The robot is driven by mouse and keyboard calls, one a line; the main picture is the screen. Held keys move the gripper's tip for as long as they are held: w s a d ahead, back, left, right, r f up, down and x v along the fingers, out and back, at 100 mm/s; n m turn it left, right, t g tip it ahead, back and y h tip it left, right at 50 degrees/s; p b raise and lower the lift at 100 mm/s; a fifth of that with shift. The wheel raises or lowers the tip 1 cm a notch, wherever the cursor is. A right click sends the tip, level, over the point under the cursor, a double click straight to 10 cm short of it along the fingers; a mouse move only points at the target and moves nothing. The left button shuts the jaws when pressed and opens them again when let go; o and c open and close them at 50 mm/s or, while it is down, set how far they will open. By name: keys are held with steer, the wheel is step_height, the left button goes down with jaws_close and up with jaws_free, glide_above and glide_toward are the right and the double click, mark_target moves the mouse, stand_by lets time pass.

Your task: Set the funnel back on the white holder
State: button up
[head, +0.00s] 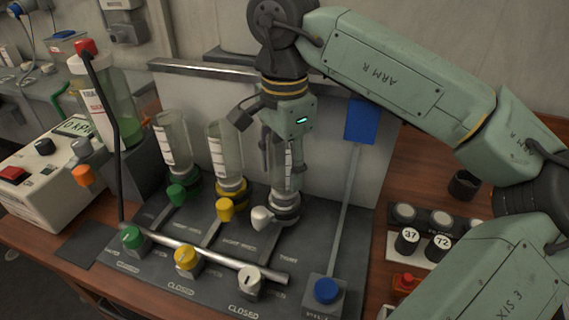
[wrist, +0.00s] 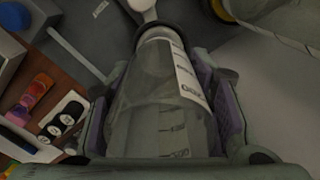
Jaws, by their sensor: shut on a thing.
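My gripper (head: 283,188) points down at the back panel and is shut around the clear funnel (head: 288,172), an upright cylinder with a white label. In the wrist view the funnel (wrist: 160,105) lies between both finger pads, its label and graduation marks showing. Its lower end meets a dark ring beside a white valve (wrist: 142,5). In the head view this end is at the white holder (head: 285,212), which has a white tap (head: 262,217) in front. Fingers partly cover the funnel. I cannot tell whether it rests fully on the holder.
A green-collared bottle (head: 172,145) and a yellow-collared bottle (head: 224,150) stand close to the left. A horizontal metal rail (head: 220,257) and coloured knobs lie in front. A blue plate on a post (head: 361,120) stands to the right, near a rack of numbered pots (head: 425,242).

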steer(key=o, duration=1.2)
steer(key=shift+o, duration=0.6)
steer(key=o, duration=0.3)
steer(key=shift+r, duration=0.1)
step_height(320, 180, up, 7)
steer(key=p, duration=0.5)
steer(key=shift+r, duration=0.15)
